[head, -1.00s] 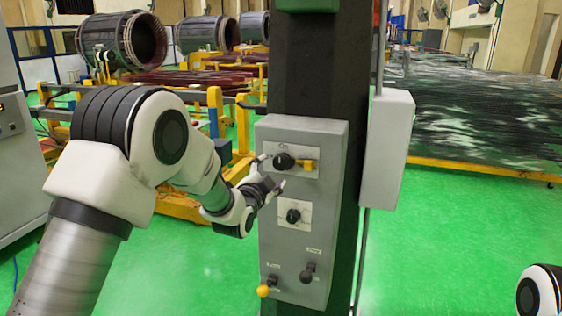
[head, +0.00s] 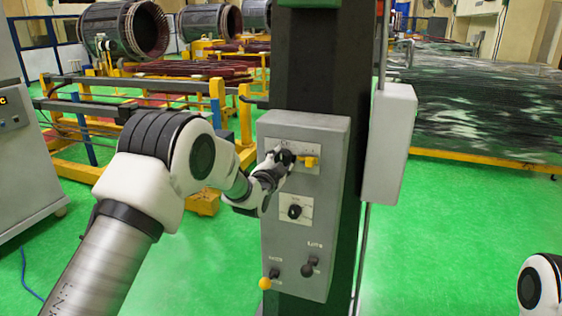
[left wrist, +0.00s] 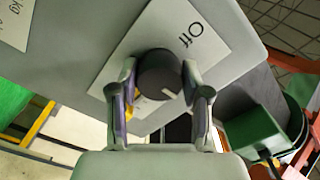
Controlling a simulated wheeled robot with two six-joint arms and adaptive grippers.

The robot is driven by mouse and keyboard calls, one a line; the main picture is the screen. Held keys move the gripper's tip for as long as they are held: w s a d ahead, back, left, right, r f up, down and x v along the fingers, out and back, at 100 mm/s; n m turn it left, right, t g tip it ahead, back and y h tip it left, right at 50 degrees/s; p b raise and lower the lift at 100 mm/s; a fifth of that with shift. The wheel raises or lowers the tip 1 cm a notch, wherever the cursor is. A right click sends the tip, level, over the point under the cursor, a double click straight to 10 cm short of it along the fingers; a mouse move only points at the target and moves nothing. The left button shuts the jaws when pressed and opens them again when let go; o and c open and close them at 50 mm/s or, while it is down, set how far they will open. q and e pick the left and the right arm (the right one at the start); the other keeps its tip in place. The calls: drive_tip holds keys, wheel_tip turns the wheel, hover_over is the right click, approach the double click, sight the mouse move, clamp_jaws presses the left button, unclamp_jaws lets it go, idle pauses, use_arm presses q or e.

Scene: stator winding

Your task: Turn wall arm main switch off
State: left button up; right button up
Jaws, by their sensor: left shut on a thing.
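The grey control box (head: 330,185) is fixed to a dark column. Its top plate carries a dark round knob (head: 285,157) with a yellow part (head: 310,161) to its right. My left gripper (head: 280,162) is at this knob. In the left wrist view the gripper's two fingers (left wrist: 160,88) close around the sides of the dark knob (left wrist: 158,72), beside a white plate (left wrist: 200,45) marked "Off". The fingers partly hide a yellow part below the knob. My right gripper is out of view; only a piece of my right arm shows at the lower right edge.
Lower on the box are a second dark knob (head: 294,211), a yellow-ended lever (head: 265,283) and a dark lever (head: 308,269). A pale box (head: 388,145) is on the column's right side. Green floor around the column is open.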

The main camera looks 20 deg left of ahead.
use_arm(q)
drive_tip(key=n+b, duration=0.1)
drive_tip(key=b, duration=0.1)
drive_tip(key=n+b, duration=0.1)
drive_tip(key=n, duration=0.1)
drive_tip(key=shift+f+n+b, duration=0.2)
drive_tip(key=shift+n+b, duration=0.1)
drive_tip(key=shift+b, duration=0.1)
drive_tip(key=n+b, duration=0.3)
drive_tip(key=n, duration=0.1)
drive_tip(key=shift+n, duration=0.3)
drive_tip(key=n+b, duration=0.2)
drive_tip(key=n, duration=0.3)
drive_tip(key=shift+d+r+b, duration=0.1)
drive_tip(key=shift+b, duration=0.2)
drive_tip(key=n+b, duration=0.1)
drive_tip(key=n, duration=0.3)
drive_tip(key=shift+r+n, duration=0.15)
drive_tip(key=shift+n, duration=0.15)
drive_tip(key=o, duration=1.2)
drive_tip(key=shift+c, duration=0.2)
